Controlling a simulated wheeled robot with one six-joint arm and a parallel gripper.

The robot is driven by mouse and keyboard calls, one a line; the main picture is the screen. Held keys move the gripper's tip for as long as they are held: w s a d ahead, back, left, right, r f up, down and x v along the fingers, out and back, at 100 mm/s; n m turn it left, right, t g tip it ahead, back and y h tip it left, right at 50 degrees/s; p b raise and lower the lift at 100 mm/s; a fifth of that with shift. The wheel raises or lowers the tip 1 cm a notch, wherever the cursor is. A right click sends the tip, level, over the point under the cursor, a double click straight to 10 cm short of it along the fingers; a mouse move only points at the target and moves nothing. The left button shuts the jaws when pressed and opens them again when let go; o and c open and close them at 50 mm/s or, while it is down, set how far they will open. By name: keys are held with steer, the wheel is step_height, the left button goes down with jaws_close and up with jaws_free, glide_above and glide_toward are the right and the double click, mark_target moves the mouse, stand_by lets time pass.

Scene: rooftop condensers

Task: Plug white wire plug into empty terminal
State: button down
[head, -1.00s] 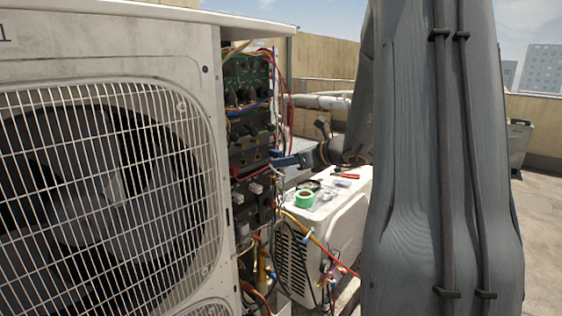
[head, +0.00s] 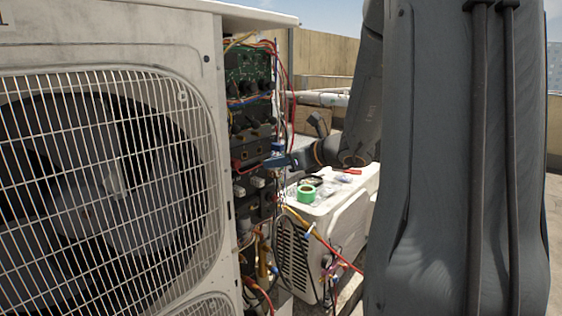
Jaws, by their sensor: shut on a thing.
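The open electrical panel of the condenser holds dark terminal blocks (head: 252,150) with red and white wires. My gripper (head: 267,162) has blue fingers that reach in from the right. Its tips are at the right edge of the terminal blocks, near a red wire (head: 243,168). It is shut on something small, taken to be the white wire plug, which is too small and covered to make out. Thin wires hang below the fingers. I cannot tell which terminal is empty, or whether the plug touches one.
The big condenser (head: 212,200) with its fan grille fills the left.

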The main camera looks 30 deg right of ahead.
steer(key=shift+w+a, duration=0.35)
steer(key=shift+w, duration=0.6)
steer(key=shift+w+a, duration=0.3)
steer(key=shift+w, duration=0.65)
steer(key=shift+w+a, duration=0.35)
steer(key=shift+w, duration=0.6)
steer(key=shift+w+a+b, duration=0.3)
steer(key=shift+w+b, duration=0.1)
steer(key=shift+w, duration=0.45)
steer(key=shift+w+a+b, duration=0.3)
steer(key=shift+w+b, duration=0.05)
steer(key=shift+w, duration=0.45)
steer(key=c, duration=1.5)
jaws_free()
steer(key=shift+c, duration=0.2)
